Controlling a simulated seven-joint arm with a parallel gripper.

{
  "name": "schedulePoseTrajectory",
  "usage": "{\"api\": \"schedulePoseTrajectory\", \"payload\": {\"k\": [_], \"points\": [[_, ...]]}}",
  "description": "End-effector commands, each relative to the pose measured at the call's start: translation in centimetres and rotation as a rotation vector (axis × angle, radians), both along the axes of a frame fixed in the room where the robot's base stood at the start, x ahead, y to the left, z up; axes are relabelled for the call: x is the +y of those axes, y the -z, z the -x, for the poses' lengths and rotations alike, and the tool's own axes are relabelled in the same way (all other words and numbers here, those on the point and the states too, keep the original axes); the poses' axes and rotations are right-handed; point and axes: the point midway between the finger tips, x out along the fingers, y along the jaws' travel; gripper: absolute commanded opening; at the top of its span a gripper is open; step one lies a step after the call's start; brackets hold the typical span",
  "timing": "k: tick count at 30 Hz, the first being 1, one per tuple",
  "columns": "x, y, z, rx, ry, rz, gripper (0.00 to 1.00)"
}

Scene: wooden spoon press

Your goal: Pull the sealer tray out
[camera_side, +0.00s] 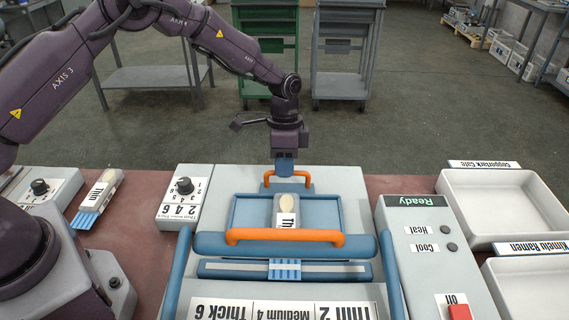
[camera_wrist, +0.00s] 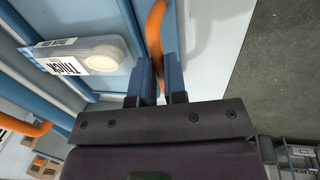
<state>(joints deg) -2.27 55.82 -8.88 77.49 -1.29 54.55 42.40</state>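The sealer tray (camera_side: 237,213) is a blue frame at the back of the grey sealer, in the middle of the side view. Its orange handle (camera_side: 268,178) stands at the tray's far edge and shows in the wrist view (camera_wrist: 155,38). My gripper (camera_side: 285,172) points down at this handle. In the wrist view its two blue fingers (camera_wrist: 162,82) lie either side of the orange bar with almost no gap, so it appears shut on it.
A second, longer orange handle (camera_side: 285,236) crosses the blue press bar nearer the camera. A control box reading Ready (camera_side: 414,201) stands at right, beside white bins (camera_side: 490,205). Another package (camera_side: 100,190) and dial boxes (camera_side: 182,205) lie left. Behind the sealer is open floor.

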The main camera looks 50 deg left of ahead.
Motion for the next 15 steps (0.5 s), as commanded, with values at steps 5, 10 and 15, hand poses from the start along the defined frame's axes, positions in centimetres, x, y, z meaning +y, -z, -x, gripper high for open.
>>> {"api": "schedulePoseTrajectory", "payload": {"k": [5, 10, 15], "points": [[0.1, 0.0, -0.1, -0.001, 0.0, 0.001, 0.0], [1.4, 0.0, -1.5, -0.003, -0.002, 0.001, 0.0], [3.5, 0.0, -3.7, -0.005, -0.002, 0.0, 0.0]]}}
